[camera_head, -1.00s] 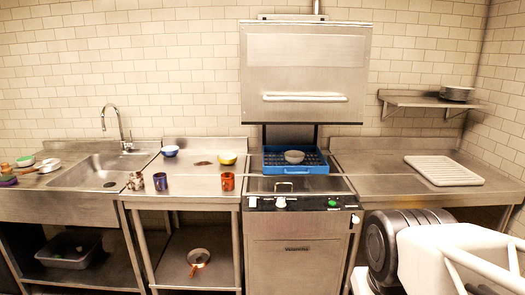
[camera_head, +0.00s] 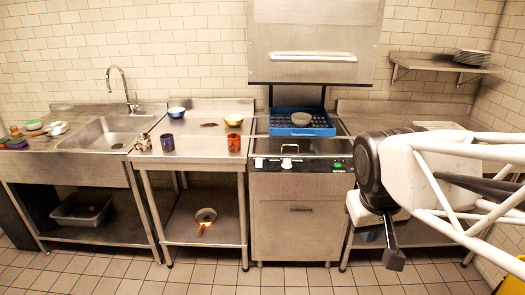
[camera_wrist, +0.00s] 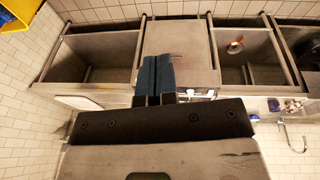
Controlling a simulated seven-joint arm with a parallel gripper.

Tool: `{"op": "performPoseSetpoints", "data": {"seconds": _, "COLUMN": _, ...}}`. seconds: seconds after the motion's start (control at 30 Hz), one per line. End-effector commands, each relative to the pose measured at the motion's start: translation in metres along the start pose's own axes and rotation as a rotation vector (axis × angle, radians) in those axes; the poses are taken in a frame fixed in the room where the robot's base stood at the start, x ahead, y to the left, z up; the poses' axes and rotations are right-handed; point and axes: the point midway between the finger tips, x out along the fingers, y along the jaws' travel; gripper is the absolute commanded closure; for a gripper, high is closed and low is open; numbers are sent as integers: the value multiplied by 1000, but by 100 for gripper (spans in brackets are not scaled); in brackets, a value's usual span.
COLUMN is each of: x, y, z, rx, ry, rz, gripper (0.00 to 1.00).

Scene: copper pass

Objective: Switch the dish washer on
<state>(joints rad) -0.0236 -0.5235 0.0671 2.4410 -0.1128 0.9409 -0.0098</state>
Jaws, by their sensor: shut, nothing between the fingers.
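The dish washer (camera_head: 297,225) is a steel hood-type machine with its hood (camera_head: 315,40) raised. A blue rack (camera_head: 290,124) with a light bowl (camera_head: 301,119) sits on it under the hood. Its dark front strip (camera_head: 310,164) carries a white knob (camera_head: 286,163) and a green button (camera_head: 337,165). My gripper (camera_head: 393,258) is at the front right, pointing down, apart from the machine. In the wrist view, which appears upside down, the gripper's fingers (camera_wrist: 156,75) are together and empty, with the dish washer front (camera_wrist: 187,55) behind them.
A steel table (camera_head: 190,150) left of the machine holds cups and bowls; a pan (camera_head: 205,215) lies on its lower shelf. A sink (camera_head: 110,132) is farther left. A wall shelf (camera_head: 440,62) holds stacked plates (camera_head: 472,57). Tiled floor (camera_head: 240,280) in front is clear.

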Motion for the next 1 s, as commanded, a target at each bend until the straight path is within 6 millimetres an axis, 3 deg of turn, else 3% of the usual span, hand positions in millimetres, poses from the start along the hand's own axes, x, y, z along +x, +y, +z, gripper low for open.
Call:
{"op": "performPoseSetpoints", "data": {"seconds": 0.43, "x": -2, "y": 7, "z": -86, "rx": -154, "ry": -18, "rz": 95, "gripper": 100}}
{"op": "performPoseSetpoints", "data": {"seconds": 1.0, "x": 10, "y": 4, "z": -198, "rx": -351, "ry": -36, "rz": 215, "gripper": 100}}
